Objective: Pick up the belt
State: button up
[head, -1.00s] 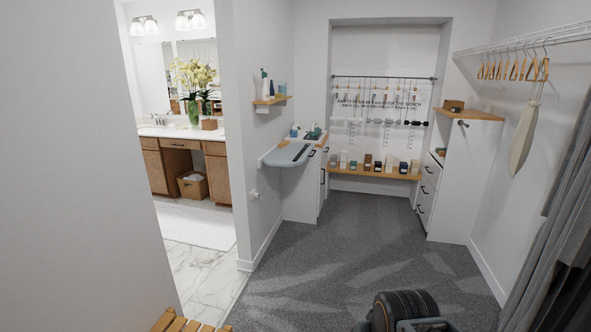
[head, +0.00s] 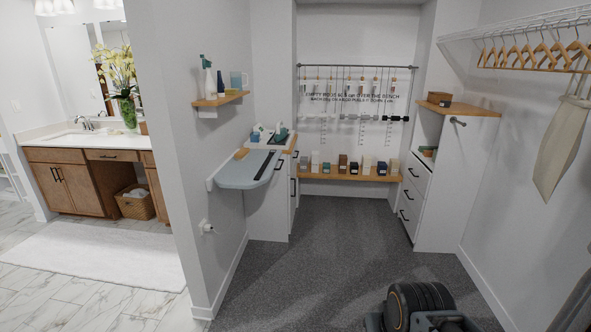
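A dark narrow strip (head: 265,165) lies along the blue-grey fold-down board (head: 236,177) on the left wall. It may be the belt, but it is too small to tell. No other thing in view is clearly a belt. My gripper is not in view; only a dark rounded part of my own arm shows at the bottom, right of centre.
A wooden shelf (head: 220,98) with bottles sits above the board. A low bench (head: 347,175) with small boxes and a rail (head: 356,66) of hanging items fill the back alcove. A white drawer cabinet (head: 455,185) stands right. The grey carpet (head: 320,245) between is clear.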

aim_at(260, 172)
jog(key=u, duration=0.1)
jog(key=i, duration=2.35)
jog(key=u, duration=0.9)
jog(key=i, duration=1.35)
jog(key=u, duration=0.4)
